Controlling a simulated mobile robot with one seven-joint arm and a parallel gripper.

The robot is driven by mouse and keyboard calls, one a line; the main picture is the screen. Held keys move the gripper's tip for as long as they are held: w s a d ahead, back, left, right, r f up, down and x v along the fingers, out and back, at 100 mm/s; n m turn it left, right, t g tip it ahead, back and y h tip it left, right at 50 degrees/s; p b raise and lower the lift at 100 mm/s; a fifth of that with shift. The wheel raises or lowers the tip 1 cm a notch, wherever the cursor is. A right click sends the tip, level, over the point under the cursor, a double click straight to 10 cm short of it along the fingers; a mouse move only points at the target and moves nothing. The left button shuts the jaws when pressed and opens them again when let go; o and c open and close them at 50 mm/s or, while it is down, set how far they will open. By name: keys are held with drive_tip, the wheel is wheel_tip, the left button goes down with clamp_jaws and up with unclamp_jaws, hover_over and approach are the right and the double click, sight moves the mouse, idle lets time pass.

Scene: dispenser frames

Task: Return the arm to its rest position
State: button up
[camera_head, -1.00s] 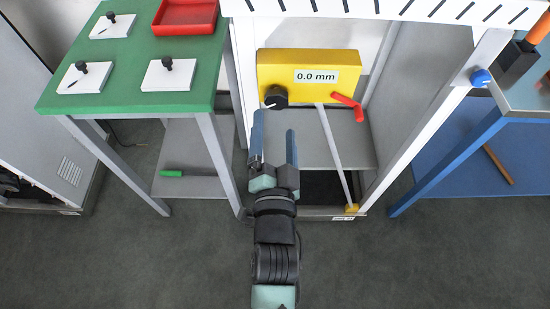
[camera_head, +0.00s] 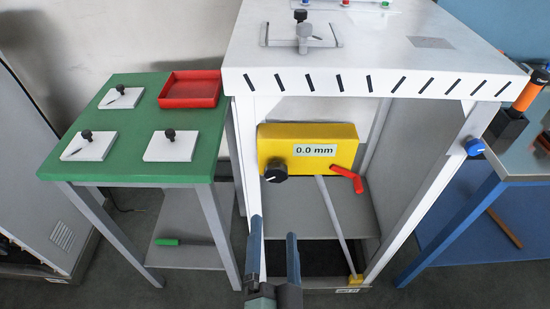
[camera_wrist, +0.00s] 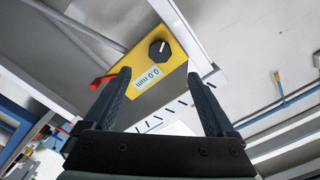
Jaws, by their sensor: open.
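My gripper (camera_head: 273,250) is at the bottom middle of the head view, pointing away from me. Its two fingers are apart with nothing between them. It is in front of and below the yellow box (camera_head: 340,143), which has a black knob (camera_head: 275,166), a red lever (camera_head: 347,179) and a display reading 0.0 mm (camera_head: 315,150). In the wrist view my gripper (camera_wrist: 158,92) shows open, with the yellow box (camera_wrist: 178,62) and its black knob (camera_wrist: 160,49) beyond the fingertips. No contact shows.
The white table (camera_head: 385,60) stands above the yellow box. A green table (camera_head: 120,172) with white plates and a red tray (camera_head: 190,90) is at left. A blue-legged table (camera_head: 450,219) is at right. A pale rod (camera_head: 334,225) slants down below the box.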

drive_tip(key=w+r+n+t+p, duration=0.2)
drive_tip(key=w+r, duration=0.1)
drive_tip(key=r, duration=0.7)
drive_tip(key=w+r+n+t+p, duration=0.1)
drive_tip(key=w+r, duration=0.2)
drive_tip(key=r, duration=0.7)
drive_tip(key=s+r+n+t+p, duration=0.1)
drive_tip(key=s+r+n+t, duration=0.1)
drive_tip(key=r, duration=1)
drive_tip(key=s+r+n+t+p, duration=0.2)
drive_tip(key=s+r, duration=0.1)
drive_tip(key=r, duration=0.9)
drive_tip(key=s+r+n+t+p, duration=0.2)
drive_tip(key=r, duration=1.1)
drive_tip(key=shift+s, duration=0.3)
drive_tip(key=shift+f, duration=0.1)
